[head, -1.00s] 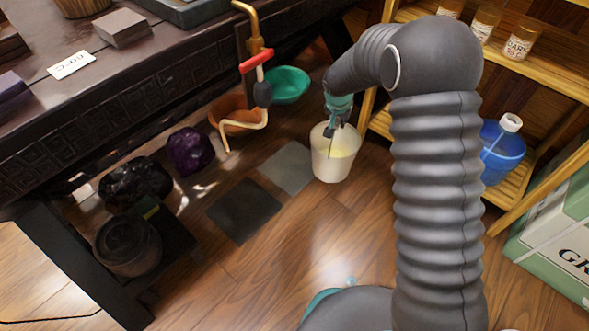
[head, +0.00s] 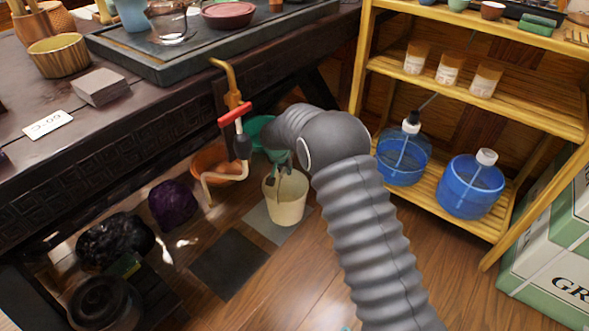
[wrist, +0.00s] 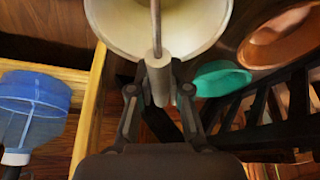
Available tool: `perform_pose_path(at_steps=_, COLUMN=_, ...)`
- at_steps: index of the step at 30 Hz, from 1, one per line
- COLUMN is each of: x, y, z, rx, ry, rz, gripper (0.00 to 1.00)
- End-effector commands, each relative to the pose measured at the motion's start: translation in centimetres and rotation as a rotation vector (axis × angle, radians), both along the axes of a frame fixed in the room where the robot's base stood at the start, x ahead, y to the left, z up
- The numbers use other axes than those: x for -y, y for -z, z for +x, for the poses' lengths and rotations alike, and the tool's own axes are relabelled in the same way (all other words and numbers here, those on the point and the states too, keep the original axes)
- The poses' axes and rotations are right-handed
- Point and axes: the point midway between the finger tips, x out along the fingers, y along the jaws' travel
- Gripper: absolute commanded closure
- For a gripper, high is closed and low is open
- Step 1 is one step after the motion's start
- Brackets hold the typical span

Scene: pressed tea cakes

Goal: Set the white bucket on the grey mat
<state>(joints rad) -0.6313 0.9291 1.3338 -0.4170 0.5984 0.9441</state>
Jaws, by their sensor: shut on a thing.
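The white bucket (head: 284,208) is upright and cream-white inside. My gripper (head: 281,172) is shut at its top, on its handle as far as I can see. In the wrist view, the bucket (wrist: 118,38) fills the top, with a thin rod running up from between the fingertips of my gripper (wrist: 170,82). The grey mat (head: 258,221) lies on the wooden floor, and the bucket covers much of it. I cannot tell whether the bucket's base touches the mat or hangs just above it.
A darker mat (head: 230,264) lies in front to the left. A shelf with blue jugs (head: 470,188) stands right. Floor in front is clear.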

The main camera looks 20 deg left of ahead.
Motion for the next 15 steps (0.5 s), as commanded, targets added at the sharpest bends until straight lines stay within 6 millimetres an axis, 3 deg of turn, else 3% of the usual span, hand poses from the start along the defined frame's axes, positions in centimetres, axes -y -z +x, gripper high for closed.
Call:
perform_pose_path(at_steps=8, x=-1.0, y=0.3, z=0.4, rx=0.006, ry=-0.001, rz=0.003, gripper=1.00)
perform_pose_path(at_steps=15, x=-0.9, y=2.7, z=0.3, rx=0.004, ry=-0.002, rz=0.002, gripper=1.00)
